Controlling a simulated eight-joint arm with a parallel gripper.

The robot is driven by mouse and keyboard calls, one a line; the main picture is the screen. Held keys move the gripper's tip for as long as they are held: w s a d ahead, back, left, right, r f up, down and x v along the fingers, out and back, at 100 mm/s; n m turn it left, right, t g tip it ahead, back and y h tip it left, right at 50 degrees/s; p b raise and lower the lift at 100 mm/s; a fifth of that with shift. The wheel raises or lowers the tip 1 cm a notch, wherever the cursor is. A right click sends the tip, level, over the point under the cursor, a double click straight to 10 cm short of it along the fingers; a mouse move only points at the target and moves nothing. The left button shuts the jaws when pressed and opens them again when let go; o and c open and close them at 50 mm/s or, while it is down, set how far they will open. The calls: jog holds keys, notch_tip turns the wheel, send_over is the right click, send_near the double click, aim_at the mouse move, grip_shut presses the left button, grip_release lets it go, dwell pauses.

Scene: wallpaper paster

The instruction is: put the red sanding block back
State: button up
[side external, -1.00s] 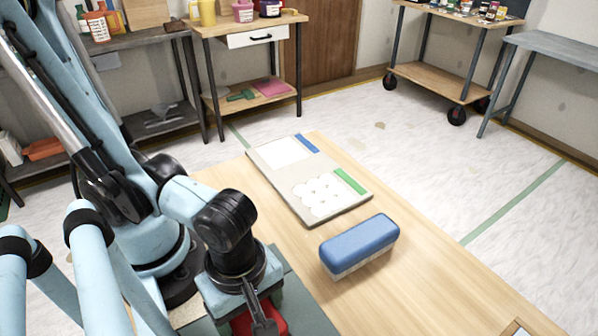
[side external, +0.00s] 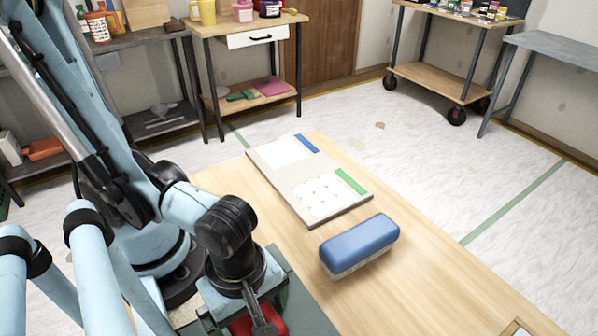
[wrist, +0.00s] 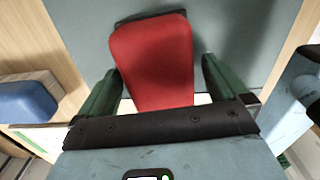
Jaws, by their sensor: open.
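The red sanding block (wrist: 155,58) lies on a blue-grey surface (wrist: 235,35) in the wrist view, with a dark edge showing behind its far end. My gripper (wrist: 161,70) is open, with a green finger on each side of the block. A gap shows beside the right finger; I cannot tell whether the left finger touches. The near end of the block is hidden behind my gripper's dark crossbar. In the side view my gripper (side external: 250,306) is low at the bottom edge, and only parts of the red block (side external: 241,326) show beneath it.
A blue brush (side external: 358,244) with pale bristles lies on the wooden table (side external: 420,285) to the right. A flat board (side external: 290,180) with white, blue and green patches lies behind it. Shelves and a wheeled cart (side external: 440,80) stand at the back.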

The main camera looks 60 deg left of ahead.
jog(key=shift+r, duration=0.2)
jog(key=shift+s+a+r, duration=0.1)
jog(key=shift+r, duration=1.1)
jog(key=shift+a+r, duration=0.1)
jog(key=shift+r, duration=4.5)
jog(key=w+a+m+t+h, duration=0.2)
jog(key=w+a+m+t, duration=0.15)
jog(key=w+m, duration=0.75)
jog(key=w+a+m+t+y, duration=0.2)
jog(key=w+a+m, duration=0.6)
jog(key=a, duration=0.4)
jog(key=shift+w+a+r+t, duration=0.2)
jog(key=shift+w+t, duration=0.35)
jog(key=shift+t, duration=0.3)
